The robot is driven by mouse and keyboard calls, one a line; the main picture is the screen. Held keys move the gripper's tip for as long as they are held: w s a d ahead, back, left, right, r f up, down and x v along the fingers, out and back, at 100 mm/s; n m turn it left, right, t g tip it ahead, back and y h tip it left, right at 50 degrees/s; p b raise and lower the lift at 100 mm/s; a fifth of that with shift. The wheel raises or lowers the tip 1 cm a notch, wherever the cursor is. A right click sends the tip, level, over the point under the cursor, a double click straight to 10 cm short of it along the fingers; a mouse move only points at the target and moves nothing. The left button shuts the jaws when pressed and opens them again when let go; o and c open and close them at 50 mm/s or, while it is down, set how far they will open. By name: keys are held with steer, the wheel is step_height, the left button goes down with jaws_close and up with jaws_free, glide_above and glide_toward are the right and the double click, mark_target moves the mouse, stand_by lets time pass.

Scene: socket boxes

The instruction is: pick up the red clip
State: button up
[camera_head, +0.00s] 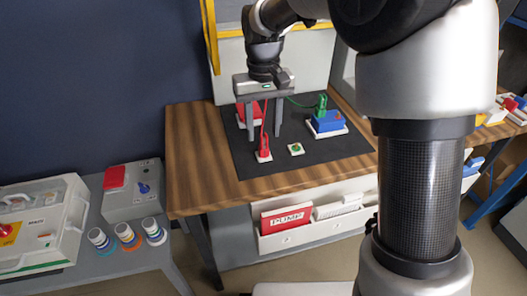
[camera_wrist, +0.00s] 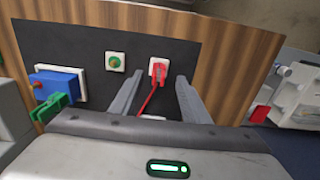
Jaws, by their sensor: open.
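The red clip (camera_head: 263,147) stands on a small white plate on the black mat (camera_head: 240,165), with a red cable running back from it. In the wrist view the red clip (camera_wrist: 159,73) shows in the gap between the fingertips, on its white plate, with the cable coming toward me. My gripper (camera_head: 264,136) points down above the mat, fingers apart and empty, slightly behind the clip. It also shows in the wrist view (camera_wrist: 160,78). I cannot tell the exact height of the fingertips over the mat.
A red box (camera_head: 244,109) lies behind the left finger. A blue box (camera_head: 328,123) with a green clip (camera_head: 321,104) and green cable stands to the right. A white plate with a green socket (camera_head: 296,149) is close right of the red clip. The mat's front is clear.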

mark_target(264, 148)
steer(key=f, duration=0.2)
steer(key=f+b, duration=0.1)
steer(key=f, duration=0.1)
steer(key=f+b, duration=0.1)
steer(key=f, duration=0.1)
steer(key=shift+w+f, duration=0.2)
steer(key=shift+w, duration=0.05)
steer(key=shift+r, duration=0.1)
jaws_close()
